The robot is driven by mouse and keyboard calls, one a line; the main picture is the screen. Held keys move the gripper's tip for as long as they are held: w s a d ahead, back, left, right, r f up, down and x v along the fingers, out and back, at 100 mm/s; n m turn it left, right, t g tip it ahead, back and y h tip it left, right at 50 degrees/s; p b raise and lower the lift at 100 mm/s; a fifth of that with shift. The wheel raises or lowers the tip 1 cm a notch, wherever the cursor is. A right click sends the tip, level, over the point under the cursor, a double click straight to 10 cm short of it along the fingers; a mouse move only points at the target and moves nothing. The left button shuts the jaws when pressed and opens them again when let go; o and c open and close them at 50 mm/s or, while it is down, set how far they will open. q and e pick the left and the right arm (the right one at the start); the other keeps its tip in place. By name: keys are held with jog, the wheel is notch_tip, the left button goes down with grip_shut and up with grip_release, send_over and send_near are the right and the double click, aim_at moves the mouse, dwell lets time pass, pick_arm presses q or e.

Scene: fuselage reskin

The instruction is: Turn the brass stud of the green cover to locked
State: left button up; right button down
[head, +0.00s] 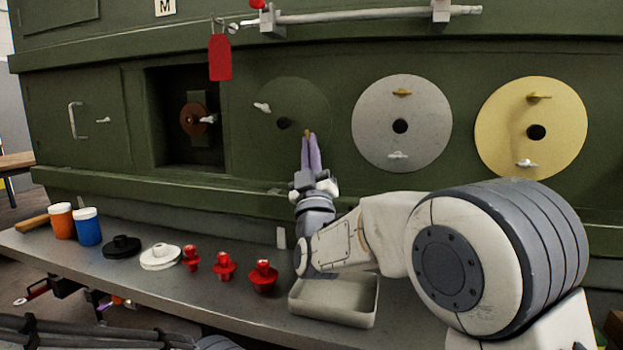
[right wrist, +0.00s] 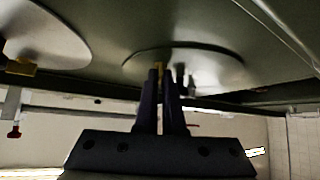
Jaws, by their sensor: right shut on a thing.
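The round green cover (head: 285,150) sits on the green fuselage wall, left of the silver cover. It has a dark centre knob (head: 284,123), a pale stud (head: 262,107) on its upper left and the brass stud (head: 307,131) on its right side. My right gripper (head: 310,141) reaches up from below, and its purple fingers are shut on the brass stud. In the right wrist view the fingers (right wrist: 160,85) meet at the stud, just beneath the cover (right wrist: 210,68). The fingers hide most of the stud, so I cannot tell how it is turned. My left gripper is not in view.
The silver cover (head: 372,125) and yellow cover (head: 500,130) are to the right. An open recess (head: 170,145) is to the left. A red tag (head: 220,58) hangs above. The shelf below holds cups, several red knobs and a tray (head: 338,313).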

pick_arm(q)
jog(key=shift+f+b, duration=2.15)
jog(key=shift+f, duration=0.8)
pick_arm(e)
jog(key=shift+w+a+r+m+g+h, duration=0.2)
jog(key=shift+m+g+h, duration=1.1)
jog(key=shift+m+h, duration=2.25)
jog(key=shift+s+a+f+m+g+h, duration=0.25)
jog(key=shift+m+g+h, duration=1.05)
jog(key=shift+m+h, duration=2.25)
jog(key=shift+w+a+r+m+g+h, duration=0.25)
jog(key=shift+m+g+h, duration=1.05)
jog(key=shift+m+h, duration=2.2)
jog(key=m+y, duration=0.1)
jog(key=m, duration=0.1)
jog(key=shift+a+f+m+g+y, duration=0.1)
jog(key=shift+m+g+y, duration=0.2)
jog(key=shift+m+g, duration=0.1)
jog(key=c, duration=1)
grip_release()
